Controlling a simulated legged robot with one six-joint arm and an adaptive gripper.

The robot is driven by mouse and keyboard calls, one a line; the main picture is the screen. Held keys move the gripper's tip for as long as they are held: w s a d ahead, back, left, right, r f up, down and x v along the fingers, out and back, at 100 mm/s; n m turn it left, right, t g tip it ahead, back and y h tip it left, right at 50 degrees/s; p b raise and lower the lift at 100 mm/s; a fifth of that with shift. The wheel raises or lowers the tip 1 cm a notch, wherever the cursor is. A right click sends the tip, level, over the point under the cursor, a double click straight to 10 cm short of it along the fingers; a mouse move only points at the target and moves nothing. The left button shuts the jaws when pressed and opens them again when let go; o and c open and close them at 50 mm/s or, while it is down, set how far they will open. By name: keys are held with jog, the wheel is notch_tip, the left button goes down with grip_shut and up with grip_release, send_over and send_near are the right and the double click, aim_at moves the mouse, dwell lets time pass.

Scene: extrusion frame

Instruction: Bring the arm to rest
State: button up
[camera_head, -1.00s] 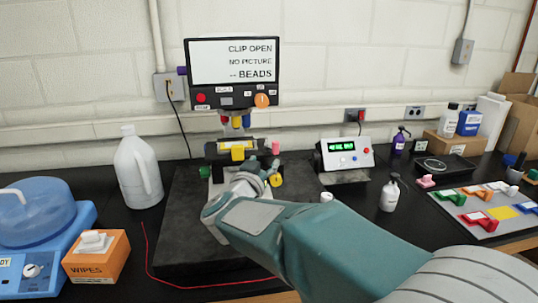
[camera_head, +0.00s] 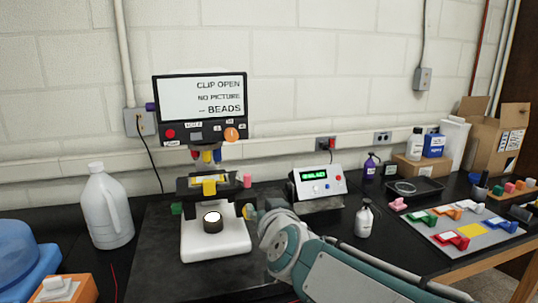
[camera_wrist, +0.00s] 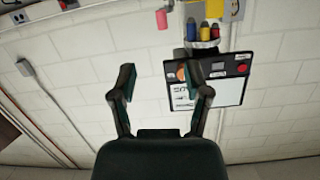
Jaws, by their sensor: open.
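My gripper (camera_wrist: 163,90) shows in the wrist view with its two dark fingers spread apart and nothing between them. Behind the fingers are the wall and the microscope's screen, which appears upside down there. In the head view my arm reaches in from the lower right, its wrist just right of the white microscope base (camera_head: 215,240); the fingers are hidden there. The microscope's screen (camera_head: 202,100) reads "CLIP OPEN NO PICTURE -- BEADS". A yellow part (camera_head: 209,187) sits at the stage, above a lit round lamp (camera_head: 212,222).
A white jug (camera_head: 106,210) stands left of the microscope. A board with coloured clips (camera_head: 462,230) and cardboard boxes (camera_head: 495,135) are farther right. An orange wipes box (camera_head: 68,290) is front left.

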jog(key=s+d+f+g+h, duration=0.1)
jog(key=s+d+f+g, duration=0.2)
jog(key=s, duration=0.4)
jog(key=s+d+f+m+g+h, duration=0.1)
jog(key=s+d+f+g, duration=0.2)
jog(key=s+d+f, duration=0.2)
jog(key=s+d+f+m+g+h, duration=0.1)
jog(key=s+d+f+g+h, duration=0.1)
jog(key=s+d+f, duration=0.3)
jog(key=s+d+g, duration=0.1)
jog(key=s+d, duration=0.2)
jog(key=s, duration=0.3)
jog(key=shift+d, duration=0.3)
